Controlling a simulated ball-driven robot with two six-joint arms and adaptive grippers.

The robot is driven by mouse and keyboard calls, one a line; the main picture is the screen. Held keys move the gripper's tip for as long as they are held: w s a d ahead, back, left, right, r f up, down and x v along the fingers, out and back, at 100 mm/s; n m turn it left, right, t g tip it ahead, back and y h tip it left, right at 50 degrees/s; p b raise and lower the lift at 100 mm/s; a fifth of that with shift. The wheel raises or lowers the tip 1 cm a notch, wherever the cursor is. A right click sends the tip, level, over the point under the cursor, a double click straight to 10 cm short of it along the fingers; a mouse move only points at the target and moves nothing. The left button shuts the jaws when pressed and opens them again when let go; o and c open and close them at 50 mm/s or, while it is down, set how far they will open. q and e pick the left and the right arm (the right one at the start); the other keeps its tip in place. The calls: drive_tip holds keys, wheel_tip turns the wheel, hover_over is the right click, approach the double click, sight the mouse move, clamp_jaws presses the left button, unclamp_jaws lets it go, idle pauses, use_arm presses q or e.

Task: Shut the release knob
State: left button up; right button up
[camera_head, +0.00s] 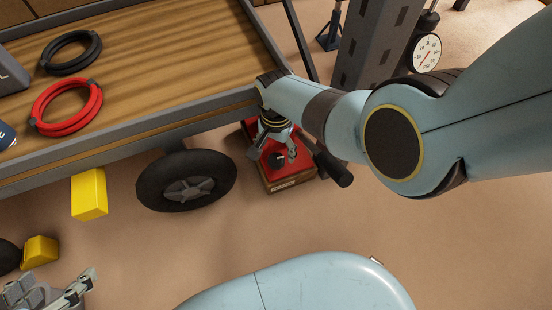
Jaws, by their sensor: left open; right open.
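A red unit (287,171) on a brown base sits on the floor beside the cart's right end. A small dark part, perhaps the release knob (277,160), shows on its red top; its setting is too small to tell. My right gripper (273,155) is open and points down over the red unit, with its fingers around or just above the dark part. I cannot tell whether they touch it. The gripper and arm hide the back of the unit. My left gripper (70,291) is open and empty at the bottom left, far from the unit.
A black handle (334,168) sticks out beside the red unit. A wooden-decked cart (180,40) with a black wheel (187,181) carries a red coil (66,107) and a black coil (71,53). A yellow block (89,194) and a pressure gauge (426,53) also show. Floor in front is clear.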

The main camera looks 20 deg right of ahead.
sight(276, 159)
wheel_tip(276, 159, down, 3)
drive_tip(key=shift+r+b, duration=0.1)
drive_tip(key=shift+b, duration=0.75)
drive_tip(key=shift+f+b, duration=0.4)
drive_tip(key=shift+f, duration=0.15)
use_arm(q)
drive_tip(key=f+t, duration=0.1)
drive_tip(key=s+t, duration=0.1)
drive_tip(key=f+t, duration=0.1)
drive_tip(key=t, duration=0.1)
drive_tip(key=shift+s+d+f, duration=0.3)
drive_tip(key=shift+f, duration=0.05)
use_arm(e)
drive_tip(key=shift+f, duration=0.35)
drive_tip(key=shift+c, duration=0.4)
drive_tip(key=c, duration=1.1)
